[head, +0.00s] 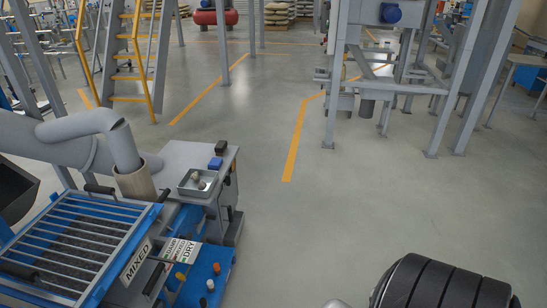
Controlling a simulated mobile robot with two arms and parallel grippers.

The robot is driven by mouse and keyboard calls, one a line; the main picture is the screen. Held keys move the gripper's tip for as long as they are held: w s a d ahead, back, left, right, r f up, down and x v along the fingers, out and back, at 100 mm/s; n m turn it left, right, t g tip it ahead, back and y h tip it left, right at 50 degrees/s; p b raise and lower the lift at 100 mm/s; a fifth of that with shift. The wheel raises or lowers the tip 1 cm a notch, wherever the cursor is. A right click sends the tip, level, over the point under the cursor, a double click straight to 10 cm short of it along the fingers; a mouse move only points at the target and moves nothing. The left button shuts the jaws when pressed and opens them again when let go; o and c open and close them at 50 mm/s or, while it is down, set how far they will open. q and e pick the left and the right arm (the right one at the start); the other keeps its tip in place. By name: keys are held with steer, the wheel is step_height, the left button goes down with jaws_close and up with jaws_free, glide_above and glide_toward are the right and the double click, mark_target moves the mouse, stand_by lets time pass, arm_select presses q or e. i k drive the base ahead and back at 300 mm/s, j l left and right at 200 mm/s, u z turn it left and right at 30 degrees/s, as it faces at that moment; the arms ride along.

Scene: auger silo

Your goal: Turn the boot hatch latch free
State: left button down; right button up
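A blue-framed hopper with a grey bar grate (75,240) stands at the lower left. A thick grey tube (95,125) bends down beside it into a tan cuff (137,182). Several black handles show around the grate, one at its upper right corner (164,189) and one on its left side (20,270). I cannot tell which part, if any, is the boot hatch latch. Neither of my grippers is in view.
A grey cabinet (180,160) with a small metal tray (198,182) adjoins the hopper. Signs read MIXED (136,261) and DRY (180,249). Grey steel legs (455,80) stand at the upper right, yellow stairs (135,58) at the upper left. The middle floor (265,225) is clear.

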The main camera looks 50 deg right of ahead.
mark_target(227, 180)
steer(key=z, duration=1.15)
steer(key=i+l+z, duration=0.3)
steer(key=i, duration=0.4)
steer(key=i+l+z, duration=0.25)
steer(key=i, duration=0.45)
steer(key=i+l+z, duration=0.1)
steer(key=i+z, duration=0.2)
steer(key=i, duration=0.45)
steer(key=i+u, duration=0.45)
steer(key=i+l+u, duration=0.25)
steer(key=u, duration=0.2)
steer(key=i+l+u, duration=0.3)
steer(key=u, duration=0.15)
